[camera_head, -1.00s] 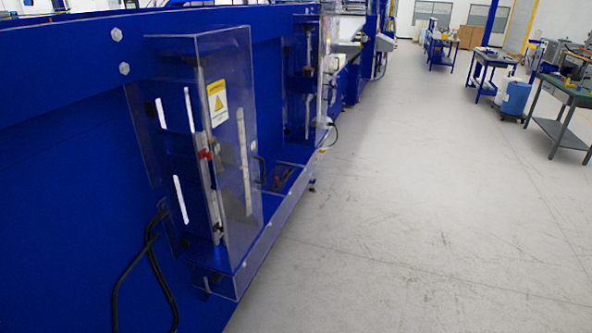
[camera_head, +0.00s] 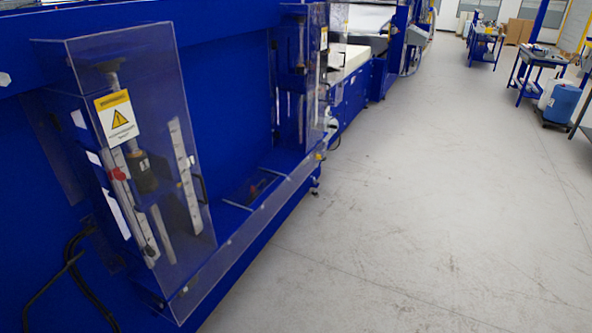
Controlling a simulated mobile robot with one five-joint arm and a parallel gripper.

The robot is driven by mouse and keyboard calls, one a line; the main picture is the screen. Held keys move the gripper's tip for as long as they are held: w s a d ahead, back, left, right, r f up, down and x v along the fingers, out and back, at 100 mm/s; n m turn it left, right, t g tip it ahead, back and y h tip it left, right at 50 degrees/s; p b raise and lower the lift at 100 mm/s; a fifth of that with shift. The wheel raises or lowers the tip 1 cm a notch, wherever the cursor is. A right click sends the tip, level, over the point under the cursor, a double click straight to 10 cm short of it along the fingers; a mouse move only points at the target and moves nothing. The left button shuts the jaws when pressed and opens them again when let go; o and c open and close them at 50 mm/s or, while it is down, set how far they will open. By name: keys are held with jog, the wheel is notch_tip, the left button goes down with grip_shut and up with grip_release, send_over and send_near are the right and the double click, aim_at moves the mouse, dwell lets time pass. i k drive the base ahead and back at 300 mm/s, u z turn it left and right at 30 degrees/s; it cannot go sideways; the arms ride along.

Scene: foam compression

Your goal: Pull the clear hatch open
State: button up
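A clear hatch (camera_head: 160,190) covers a boxed recess on the side of the blue machine (camera_head: 228,95), at the left of the view. It looks shut. A yellow and white warning label (camera_head: 117,117) is stuck on its upper part. Behind the clear panel are a vertical rod, a dark cylinder, pale scale strips and a red knob (camera_head: 117,173). A dark handle (camera_head: 200,188) shows near the hatch's right edge. A second clear cover (camera_head: 314,75) is farther along the machine. My gripper is not in view.
Black cables (camera_head: 68,265) hang at the lower left of the machine. The grey floor (camera_head: 400,220) is open on the right. A blue drum (camera_head: 562,102) and blue worktables (camera_head: 533,75) stand at the far right.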

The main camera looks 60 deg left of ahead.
aim_at(253, 183)
jog(key=i, duration=1.15)
jog(key=u, duration=3.55)
jog(key=i, duration=2.05)
